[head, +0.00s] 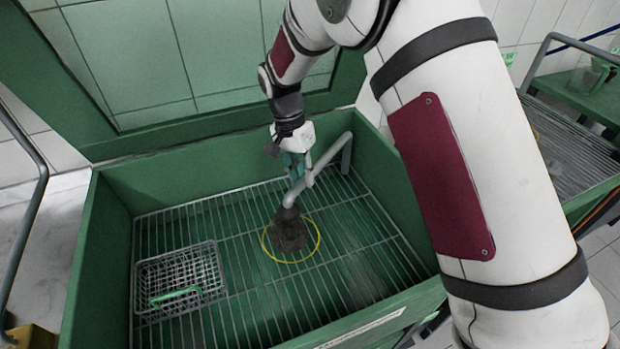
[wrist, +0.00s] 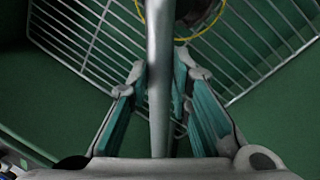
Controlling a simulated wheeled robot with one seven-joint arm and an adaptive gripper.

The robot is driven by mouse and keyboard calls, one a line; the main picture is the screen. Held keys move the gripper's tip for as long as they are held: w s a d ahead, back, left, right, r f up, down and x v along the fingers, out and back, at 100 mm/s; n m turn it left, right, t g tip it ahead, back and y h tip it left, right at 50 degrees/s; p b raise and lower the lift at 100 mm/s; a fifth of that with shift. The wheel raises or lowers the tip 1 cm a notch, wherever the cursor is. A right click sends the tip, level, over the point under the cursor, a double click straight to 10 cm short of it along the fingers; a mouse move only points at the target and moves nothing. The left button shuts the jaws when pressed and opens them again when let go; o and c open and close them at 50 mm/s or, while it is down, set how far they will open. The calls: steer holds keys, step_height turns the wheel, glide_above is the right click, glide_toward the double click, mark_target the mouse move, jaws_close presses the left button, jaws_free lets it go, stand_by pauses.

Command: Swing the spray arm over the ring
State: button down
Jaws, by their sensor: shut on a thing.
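The spray arm (head: 324,167) is a grey bent pipe rising from the tank's right side and slanting down toward the grate. My gripper (head: 303,180) is shut on the pipe, partway along it. In the wrist view the pipe (wrist: 160,85) runs between the teal-padded fingers of my gripper (wrist: 163,77). The yellow ring (head: 265,250) lies on the grate. The pipe's dark end appears over the ring, with a dark brown lump (head: 290,236) inside the outline; I cannot tell whether that lump is part of the nozzle. The ring also shows in the wrist view (wrist: 208,28), partly hidden by the pipe's end.
The green tank (head: 111,235) has high walls and a raised lid (head: 200,125) behind. A wire basket (head: 180,282) with a green handle sits on the grate (head: 255,315) at left. The grate's front middle is clear. Another rack (head: 570,150) stands at right.

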steer(key=shift+w+a, duration=0.15)
steer(key=shift+a, duration=0.05)
steer(key=c, duration=1.4)
jaws_free()
steer(key=shift+c, duration=0.2)
